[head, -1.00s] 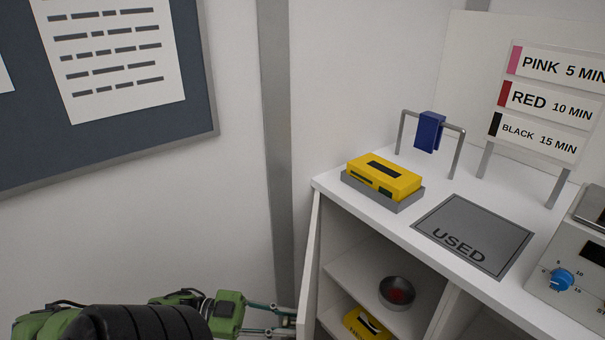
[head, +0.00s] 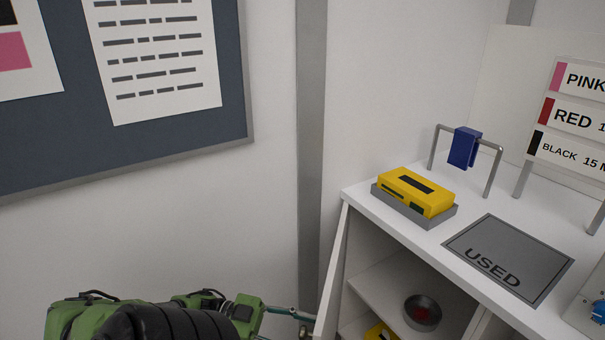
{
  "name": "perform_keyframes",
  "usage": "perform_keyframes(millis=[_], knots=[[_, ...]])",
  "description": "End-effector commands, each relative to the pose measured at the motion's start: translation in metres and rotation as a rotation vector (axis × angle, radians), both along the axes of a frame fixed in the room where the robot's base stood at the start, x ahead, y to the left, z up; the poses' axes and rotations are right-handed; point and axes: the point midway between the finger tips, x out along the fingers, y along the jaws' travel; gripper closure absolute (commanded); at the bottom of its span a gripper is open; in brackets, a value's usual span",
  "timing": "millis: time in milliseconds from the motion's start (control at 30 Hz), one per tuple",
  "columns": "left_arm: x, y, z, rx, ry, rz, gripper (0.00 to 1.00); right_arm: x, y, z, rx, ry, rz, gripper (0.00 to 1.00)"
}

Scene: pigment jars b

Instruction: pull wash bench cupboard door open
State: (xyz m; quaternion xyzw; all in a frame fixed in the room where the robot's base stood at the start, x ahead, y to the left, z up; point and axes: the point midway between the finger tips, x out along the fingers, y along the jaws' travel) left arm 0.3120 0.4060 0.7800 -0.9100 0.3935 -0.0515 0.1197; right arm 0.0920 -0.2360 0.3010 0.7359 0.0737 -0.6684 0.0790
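The wash bench (head: 470,262) stands at the right, with a white top and an open-fronted cupboard below. Its white cupboard door (head: 333,272) is swung open at the left side and is seen nearly edge-on. Inside, a shelf (head: 378,285) holds a dark round bowl (head: 422,313) with something red in it. My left gripper (head: 303,320) is at the bottom, its fingers reaching to the left face of the door near the lower picture edge. The fingertips are partly cut off, so its grip and any handle cannot be made out. My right gripper is out of view.
On the bench top are a yellow box (head: 414,190) on a grey base, a blue cloth (head: 464,147) on a metal rail, a grey USED mat (head: 509,258) and a sign stand (head: 568,120). A yellow item (head: 380,332) lies low in the cupboard. A wall meets the bench behind.

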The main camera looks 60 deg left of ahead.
Motion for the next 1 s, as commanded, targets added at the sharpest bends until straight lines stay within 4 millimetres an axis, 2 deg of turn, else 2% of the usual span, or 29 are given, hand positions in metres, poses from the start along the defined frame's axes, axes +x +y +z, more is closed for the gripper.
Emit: perform_keyframes(millis=[400, 600, 833, 867, 1000], knots=[[-0.041, 0.045, -0.001, 0.003, 0.002, 0.002, 0.6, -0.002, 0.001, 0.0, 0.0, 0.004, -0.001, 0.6], [-0.05, 0.054, -0.001, 0.001, 0.001, 0.001, 0.6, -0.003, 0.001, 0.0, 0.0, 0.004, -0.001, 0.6], [-0.051, 0.054, 0.0, 0.001, 0.001, 0.001, 0.6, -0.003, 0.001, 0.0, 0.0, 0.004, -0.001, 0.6], [-0.051, 0.054, 0.0, 0.001, 0.001, 0.001, 0.66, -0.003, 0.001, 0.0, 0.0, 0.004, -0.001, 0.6], [-0.048, 0.056, -0.011, 0.008, 0.012, 0.04, 1.0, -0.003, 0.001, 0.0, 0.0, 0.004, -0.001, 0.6]])
